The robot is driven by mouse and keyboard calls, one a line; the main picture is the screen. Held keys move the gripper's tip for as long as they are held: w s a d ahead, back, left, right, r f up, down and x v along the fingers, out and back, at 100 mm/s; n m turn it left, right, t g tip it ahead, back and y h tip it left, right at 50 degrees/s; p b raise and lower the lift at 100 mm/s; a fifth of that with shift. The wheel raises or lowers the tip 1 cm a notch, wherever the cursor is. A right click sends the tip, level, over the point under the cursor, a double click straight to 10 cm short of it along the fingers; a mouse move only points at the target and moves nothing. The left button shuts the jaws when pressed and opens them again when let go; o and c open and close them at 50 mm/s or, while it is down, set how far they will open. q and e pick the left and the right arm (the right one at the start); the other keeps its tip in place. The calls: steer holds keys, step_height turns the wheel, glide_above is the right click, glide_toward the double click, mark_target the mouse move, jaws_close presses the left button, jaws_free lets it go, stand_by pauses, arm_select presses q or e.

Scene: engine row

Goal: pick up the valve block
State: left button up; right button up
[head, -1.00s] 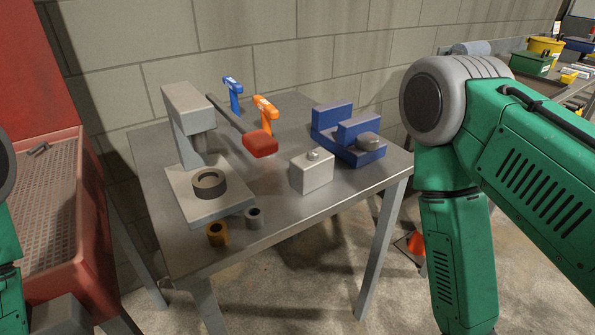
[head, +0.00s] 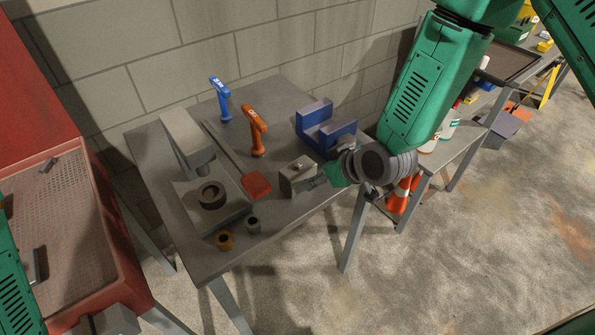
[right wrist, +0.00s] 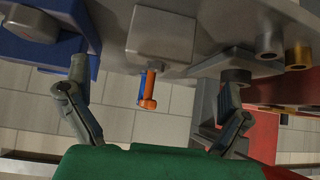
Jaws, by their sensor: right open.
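The valve block, a light grey box with a small round knob on top (head: 298,178), stands upright near the front right edge of the grey table (head: 290,95). My right gripper (head: 322,180) reaches in from the right and is close beside it, partly overlapping it in the head view. In the right wrist view the block (right wrist: 160,38) shows upside down, between and beyond the spread fingers of my right gripper (right wrist: 154,78). The fingers are open and empty, with a gap on both sides of the block. My left gripper is out of view.
A blue vise-like fixture (head: 325,130) stands close behind the block. A red-headed mallet (head: 257,186), an orange drill (head: 257,130), a blue drill (head: 222,98), a grey press (head: 185,140), a brass ring (head: 225,240) and a grey ring (head: 253,224) share the table.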

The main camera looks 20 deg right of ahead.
mark_target(298, 176)
steer(key=p+x, duration=0.1)
steer(key=x, duration=0.9)
steer(key=shift+w+f, duration=0.1)
steer(key=shift+f, duration=0.15)
steer(key=shift+r, duration=0.1)
steer(key=c, duration=1.6)
